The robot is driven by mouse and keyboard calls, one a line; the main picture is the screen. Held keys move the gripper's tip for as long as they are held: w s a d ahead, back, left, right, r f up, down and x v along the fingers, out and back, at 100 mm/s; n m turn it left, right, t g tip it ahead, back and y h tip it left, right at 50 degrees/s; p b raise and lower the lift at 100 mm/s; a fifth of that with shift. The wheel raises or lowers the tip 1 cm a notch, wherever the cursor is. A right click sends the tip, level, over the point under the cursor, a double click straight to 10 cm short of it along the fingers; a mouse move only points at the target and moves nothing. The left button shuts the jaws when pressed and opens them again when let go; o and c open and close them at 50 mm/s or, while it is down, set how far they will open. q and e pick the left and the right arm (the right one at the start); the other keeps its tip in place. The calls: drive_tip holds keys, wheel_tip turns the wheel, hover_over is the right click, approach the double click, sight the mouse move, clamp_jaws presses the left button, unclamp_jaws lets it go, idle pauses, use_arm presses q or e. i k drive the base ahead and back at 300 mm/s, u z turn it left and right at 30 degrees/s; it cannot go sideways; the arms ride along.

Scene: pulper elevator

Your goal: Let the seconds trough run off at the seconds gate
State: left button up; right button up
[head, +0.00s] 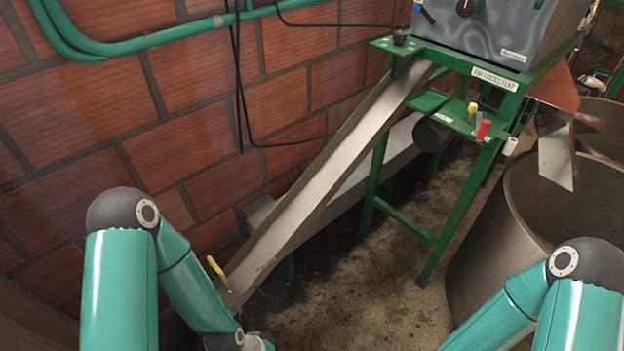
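A long pale sloping trough (318,185) runs from the green stand down to the lower left. Its bed looks bare from here. I cannot read which one is the seconds trough. A yellow handle (217,270) stands at the low end of the front trough; whether it belongs to the seconds gate, and whether a gate is open, I cannot tell. My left forearm reaches down beside that end, and its gripper is below the picture edge. My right gripper is also out of the picture.
The green stand (437,235) carries a grey machine (490,30) with a labelled flap plate. Yellow, red and white pieces sit on its small shelf (455,117). A large round tank (490,255) stands at right.

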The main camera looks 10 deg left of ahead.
sight(220, 274)
drive_tip(key=u, duration=0.1)
drive_tip(key=i, duration=0.9)
drive_tip(key=u, duration=0.1)
drive_tip(key=k, duration=0.5)
drive_tip(key=u, duration=0.9)
drive_tip(key=k, duration=0.7)
drive_tip(key=z, duration=0.5)
drive_tip(key=i, duration=1)
drive_tip(key=u, duration=0.05)
